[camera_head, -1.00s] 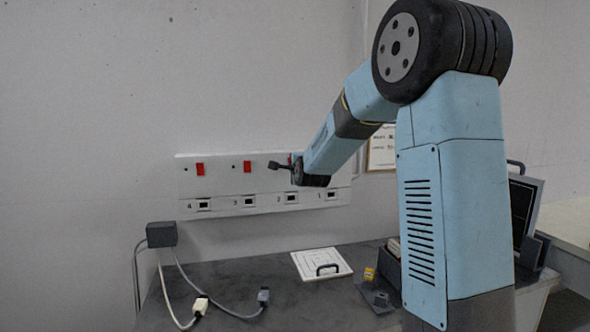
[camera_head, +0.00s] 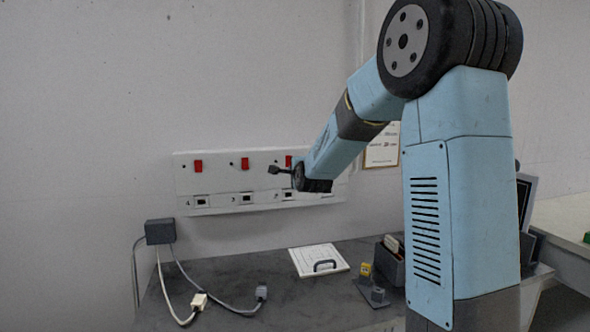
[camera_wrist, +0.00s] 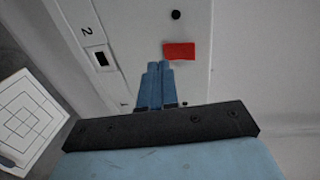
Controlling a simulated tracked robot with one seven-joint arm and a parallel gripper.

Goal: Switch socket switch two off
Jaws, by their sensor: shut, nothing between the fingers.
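A white socket panel (camera_head: 222,182) is on the wall, with numbered sockets in its lower row and red switches above them. Switch two (camera_head: 288,160) is the red one above socket 2, partly beside my arm's end in the head view. In the wrist view, the red switch (camera_wrist: 179,51) lies just beyond my fingertips, slightly to the right, with the label "2" and its socket (camera_wrist: 101,58) to the left. My gripper (camera_wrist: 158,66) is shut and empty, its blue fingers close together. I cannot tell whether the tips touch the panel. Switch one is hidden behind my arm.
Red switches four (camera_head: 198,166) and three (camera_head: 245,163) are left of my arm. A grey box (camera_head: 160,231) hangs at the left.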

